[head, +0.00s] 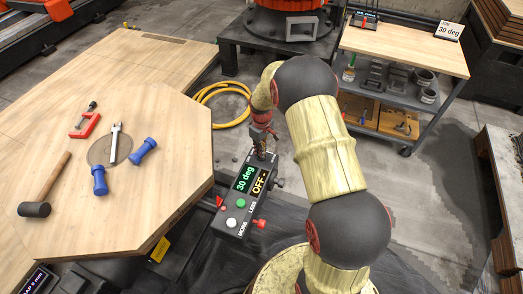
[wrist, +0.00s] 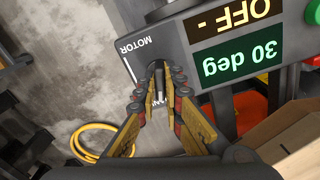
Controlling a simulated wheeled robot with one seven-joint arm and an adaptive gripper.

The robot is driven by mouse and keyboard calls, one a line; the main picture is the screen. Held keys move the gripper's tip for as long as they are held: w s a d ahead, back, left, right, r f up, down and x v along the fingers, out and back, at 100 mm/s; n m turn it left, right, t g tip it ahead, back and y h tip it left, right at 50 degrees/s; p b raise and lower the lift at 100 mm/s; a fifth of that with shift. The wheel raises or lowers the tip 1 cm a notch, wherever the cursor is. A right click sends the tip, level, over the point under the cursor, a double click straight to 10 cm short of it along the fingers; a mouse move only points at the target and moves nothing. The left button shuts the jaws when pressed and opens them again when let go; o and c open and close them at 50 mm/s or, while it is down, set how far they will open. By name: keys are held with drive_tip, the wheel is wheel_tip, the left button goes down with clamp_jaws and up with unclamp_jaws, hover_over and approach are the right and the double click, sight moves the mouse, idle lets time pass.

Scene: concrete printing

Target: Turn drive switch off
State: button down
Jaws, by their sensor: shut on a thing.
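The control box (head: 238,207) stands beside the wooden table, with a green "30 deg" display (head: 244,179) and an orange "OFF" display (head: 259,182). Both displays also show upside down in the wrist view, "30 deg" (wrist: 243,60) and "OFF -" (wrist: 236,17). The drive switch (wrist: 158,78) is a small lever beside the "MOTOR" label. My gripper (wrist: 164,80) is shut on the lever, with a fingertip on either side of it. In the head view my gripper (head: 262,148) is at the far end of the box, and the lever is hidden there.
The wooden table (head: 150,200) on the left holds a mallet (head: 36,209), blue-handled tools and a red clamp (head: 85,124). A yellow hose (head: 200,94) lies on the floor behind. A shelf cart (head: 400,50) stands at the back right. A red knob (head: 260,223) projects from the box's side.

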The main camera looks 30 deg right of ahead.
drive_tip(key=n+p, duration=0.3)
drive_tip(key=n, duration=0.2)
drive_tip(key=shift+r, duration=0.15)
drive_tip(key=n+p, duration=0.3)
drive_tip(key=n, duration=0.2)
drive_tip(key=shift+n, duration=0.3)
idle(0.3)
drive_tip(key=c, duration=1.9)
unclamp_jaws()
wheel_tip(320, 180, up, 12)
drive_tip(key=shift+f, duration=0.15)
